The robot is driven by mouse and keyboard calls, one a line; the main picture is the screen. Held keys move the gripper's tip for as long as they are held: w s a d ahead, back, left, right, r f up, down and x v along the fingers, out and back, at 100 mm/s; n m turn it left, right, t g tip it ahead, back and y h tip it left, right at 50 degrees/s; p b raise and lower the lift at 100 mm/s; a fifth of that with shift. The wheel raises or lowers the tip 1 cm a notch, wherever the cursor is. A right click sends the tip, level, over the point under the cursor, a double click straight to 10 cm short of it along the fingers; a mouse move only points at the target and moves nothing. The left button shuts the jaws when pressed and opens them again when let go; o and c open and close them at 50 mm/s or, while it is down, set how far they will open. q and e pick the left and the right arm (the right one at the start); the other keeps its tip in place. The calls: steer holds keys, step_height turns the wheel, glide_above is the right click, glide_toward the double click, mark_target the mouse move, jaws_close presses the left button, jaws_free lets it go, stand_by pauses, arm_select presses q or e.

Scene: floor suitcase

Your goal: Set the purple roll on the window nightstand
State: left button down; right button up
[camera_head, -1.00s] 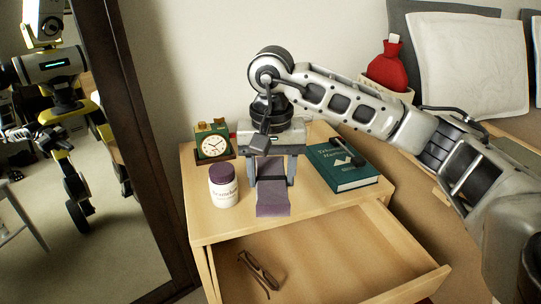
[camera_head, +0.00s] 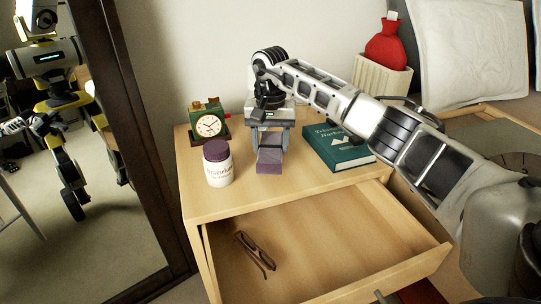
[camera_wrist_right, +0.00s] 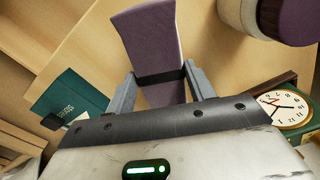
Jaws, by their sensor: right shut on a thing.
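The purple roll (camera_head: 269,160) is between the fingers of my right gripper (camera_head: 270,146), over the top of the wooden nightstand (camera_head: 207,204). In the right wrist view, the roll (camera_wrist_right: 150,35) has a dark band and sticks out beyond the fingers of the gripper (camera_wrist_right: 162,82), which are closed on its sides. I cannot tell whether the roll touches the nightstand top. My left gripper is not directly in view.
A white jar with a purple lid (camera_head: 217,166) stands left of the roll, with a clock (camera_head: 208,125) behind it. A green book (camera_head: 338,146) lies to the right. The open drawer (camera_head: 330,232) holds glasses (camera_head: 256,253). A mirror (camera_head: 60,230) stands at left.

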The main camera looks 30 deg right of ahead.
mark_target(270, 146)
step_height(270, 146, down, 3)
steer(key=shift+f+b, duration=0.1)
steer(key=shift+b, duration=0.55)
steer(key=shift+f, duration=0.2)
steer(key=o, duration=0.9)
arm_select(q)
steer(key=shift+w+d+r+n+h, duration=0.25)
steer(key=shift+r+n+h, duration=0.05)
steer(key=shift+n, duration=0.1)
arm_select(e)
steer(key=shift+o, duration=0.2)
